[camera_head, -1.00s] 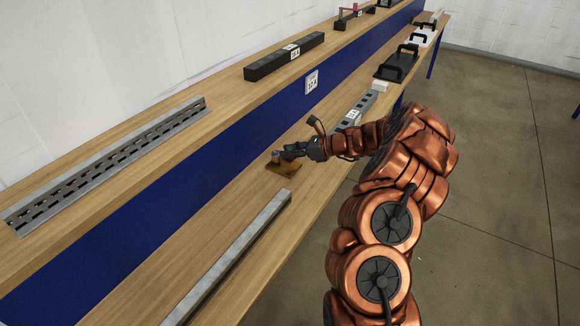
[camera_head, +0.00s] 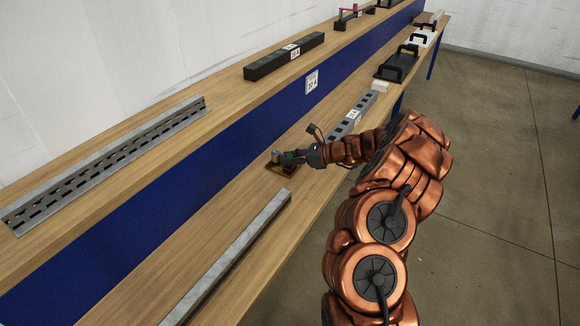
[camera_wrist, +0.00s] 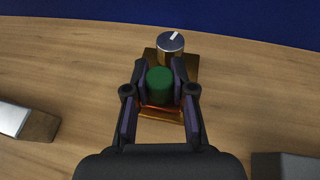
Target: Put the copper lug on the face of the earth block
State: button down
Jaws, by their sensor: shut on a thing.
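The earth block appears to be the brass-brown block (camera_wrist: 190,66) on the lower bench shelf. It also shows in the head view (camera_head: 282,170). A silver round knob (camera_wrist: 170,43) with a white mark stands at its far end, beyond my fingers. My gripper (camera_wrist: 160,88) is over the block's near part, shut on a green cylinder (camera_wrist: 160,85). In the head view my gripper (camera_head: 290,157) is low over the block. A bright copper piece (camera_wrist: 160,108), apparently the lug, shows just under the green cylinder. My fingers partly hide it, and I cannot tell whether it touches the block.
A long grey bar (camera_head: 235,255) lies nearer on the shelf. A grey socketed strip (camera_head: 350,118) lies beyond my gripper. A blue panel (camera_head: 150,225) rises behind the shelf. The upper shelf holds a slotted metal rail (camera_head: 105,160) and a black strip (camera_head: 285,57).

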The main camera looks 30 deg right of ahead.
jog(key=shift+f, duration=0.3)
jog(key=c, duration=0.9)
grip_release()
jog(key=v, duration=1.2)
